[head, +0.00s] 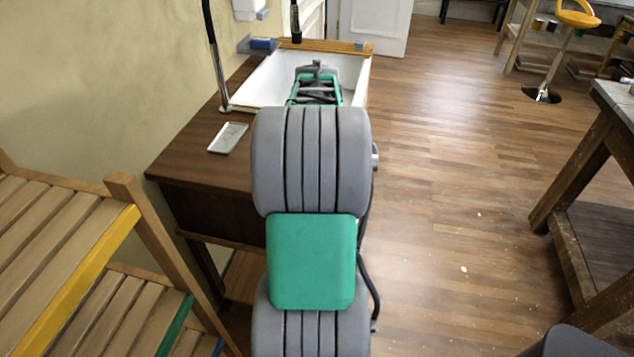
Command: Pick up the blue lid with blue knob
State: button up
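I cannot make out a blue lid with a blue knob for certain. A small flat blue object (263,43) sits at the far left corner of the white sink; it is too small to tell whether it has a knob. My arm reaches forward over the brown console (190,160) to the sink. The end of my arm, with my gripper (317,82), is over or in the basin. My own arm hides much of it, so its fingers and anything between them cannot be made out.
The white sink (357,85) has a wooden strip (325,46) along its back. A dark faucet pole (215,55) stands on its left. A grey flat tray (228,138) lies on the console. Slatted wooden shelves (60,230) stand front left, a workbench (600,150) right.

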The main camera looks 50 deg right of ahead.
jog(key=c, duration=1.3)
